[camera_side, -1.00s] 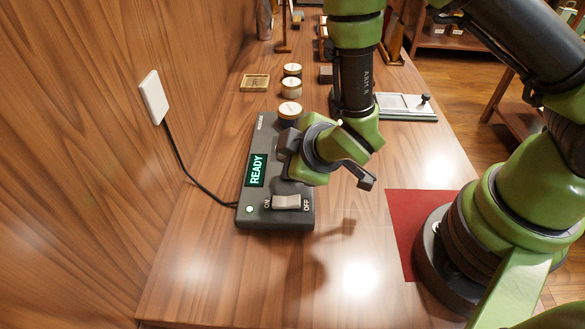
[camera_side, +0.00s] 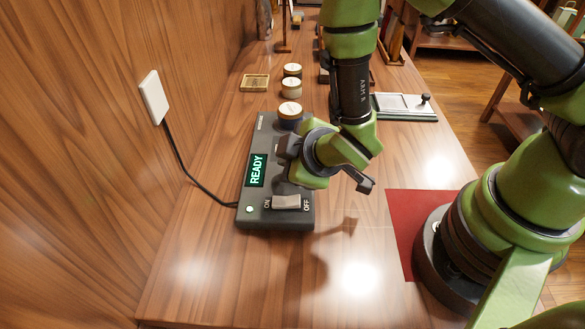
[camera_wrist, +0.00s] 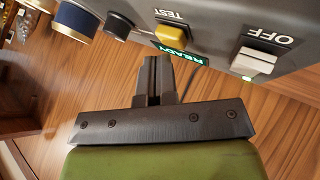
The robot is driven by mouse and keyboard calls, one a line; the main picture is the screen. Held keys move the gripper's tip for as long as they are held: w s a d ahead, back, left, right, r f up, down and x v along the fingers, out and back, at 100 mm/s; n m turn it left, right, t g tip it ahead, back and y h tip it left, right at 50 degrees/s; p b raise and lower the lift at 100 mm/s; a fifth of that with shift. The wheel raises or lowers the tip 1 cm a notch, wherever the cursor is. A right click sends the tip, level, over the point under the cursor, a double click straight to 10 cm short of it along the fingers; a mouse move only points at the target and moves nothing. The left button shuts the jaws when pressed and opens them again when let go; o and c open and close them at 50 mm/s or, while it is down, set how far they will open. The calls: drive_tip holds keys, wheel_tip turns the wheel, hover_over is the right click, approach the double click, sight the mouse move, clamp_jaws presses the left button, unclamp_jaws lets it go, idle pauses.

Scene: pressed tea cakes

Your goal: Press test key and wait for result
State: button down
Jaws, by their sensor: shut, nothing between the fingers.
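The dark grey test device (camera_side: 255,211) lies on the wooden table with its green READY display (camera_side: 257,170) lit and its rocker switch (camera_side: 286,202) between ON and OFF marks. In the side view my gripper (camera_side: 284,150) is over the device and hides the key.
A black knob (camera_wrist: 118,24) is left of the key. Small jars (camera_side: 292,87) and a wooden tray (camera_side: 254,82) lie beyond. A cable runs to a wall plate (camera_side: 153,96). The front table is clear.

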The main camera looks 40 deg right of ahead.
drive_tip(key=shift+f, duration=0.45)
idle(0.6)
idle(0.4)
drive_tip(key=shift+r, duration=0.9)
drive_tip(key=shift+r, duration=2.5)
drive_tip(key=shift+r, duration=0.1)
drive_tip(key=s+d+r+m+y, duration=0.1)
drive_tip(key=s+d+r+m, duration=0.15)
drive_tip(key=r, duration=0.35)
drive_tip(key=s+d+r+m+g+y, duration=0.1)
drive_tip(key=s+r+m, duration=0.25)
drive_tip(key=r, duration=0.25)
drive_tip(key=s+d+r+m+y, duration=0.1)
drive_tip(key=s+d+r+m, duration=0.15)
drive_tip(key=r, duration=0.25)
drive_tip(key=s+d+r+m+g, duration=0.1)
drive_tip(key=s+r+m, duration=0.2)
drive_tip(key=s, duration=0.4)
drive_tip(key=shift+s+d+m+h, duration=0.2)
drive_tip(key=shift+s+m+h, duration=0.15)
drive_tip(key=shift+m, duration=0.1)
